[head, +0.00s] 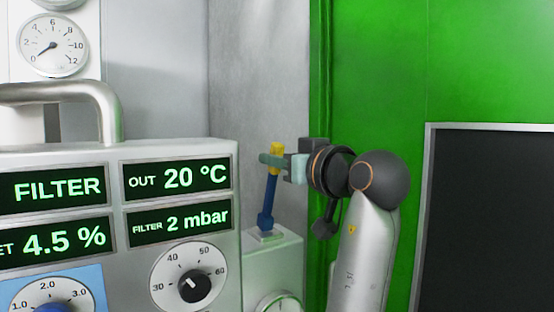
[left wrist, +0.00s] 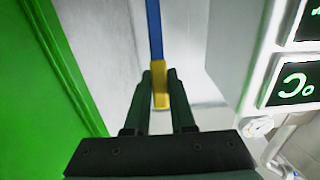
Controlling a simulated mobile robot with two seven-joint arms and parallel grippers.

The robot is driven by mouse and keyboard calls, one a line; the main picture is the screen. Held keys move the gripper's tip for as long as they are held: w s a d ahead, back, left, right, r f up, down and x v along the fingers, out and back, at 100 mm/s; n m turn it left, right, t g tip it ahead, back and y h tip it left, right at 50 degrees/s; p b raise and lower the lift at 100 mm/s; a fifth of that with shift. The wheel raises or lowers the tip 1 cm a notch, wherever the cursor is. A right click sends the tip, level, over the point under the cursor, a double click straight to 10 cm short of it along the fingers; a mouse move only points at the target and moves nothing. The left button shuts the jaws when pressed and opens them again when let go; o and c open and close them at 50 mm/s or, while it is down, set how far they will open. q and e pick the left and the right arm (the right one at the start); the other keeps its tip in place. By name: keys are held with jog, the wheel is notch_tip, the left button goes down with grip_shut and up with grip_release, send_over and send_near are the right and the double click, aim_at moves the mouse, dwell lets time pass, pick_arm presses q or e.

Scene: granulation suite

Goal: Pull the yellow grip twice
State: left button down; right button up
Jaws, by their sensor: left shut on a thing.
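The yellow grip (head: 275,147) is the top end of a blue lever (head: 267,198) that rises, leaning slightly right, from a small pale base. My left gripper (head: 270,160) has come to it from the right and is shut on it, its fingers covering the grip's middle. In the left wrist view, the yellow grip (left wrist: 161,98) sits between the two dark fingers (left wrist: 160,75), and the blue lever (left wrist: 154,35) runs away from it. My right gripper is not in view.
A grey panel with lit displays (head: 178,180) and dials (head: 188,280) stands left of the lever. A green wall (head: 400,60) with a dark framed panel (head: 490,220) is at the right. A round gauge (head: 53,45) hangs at upper left.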

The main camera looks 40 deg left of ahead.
aim_at(275, 177)
pick_arm(q)
jog(key=shift+s+d+f+b, duration=0.1)
jog(key=shift+d+f+b, duration=0.2)
jog(key=shift+d+f, duration=0.05)
jog(key=shift+s+d+f+b, duration=0.2)
jog(key=shift+s+d, duration=0.05)
jog(key=shift+d, duration=0.25)
jog(key=shift+s+d+f+b, duration=0.2)
jog(key=shift+d, duration=0.3)
jog(key=shift+s+d+f+b, duration=0.2)
jog(key=shift+d+f+b, duration=0.2)
jog(key=shift+d+f, duration=0.05)
jog(key=shift+s+d+f+b, duration=0.15)
jog(key=shift+d+f+b, duration=0.25)
jog(key=shift+d+f, duration=0.05)
jog(key=shift+s+d, duration=0.15)
jog(key=shift+d, duration=0.1)
jog(key=shift+f, duration=0.1)
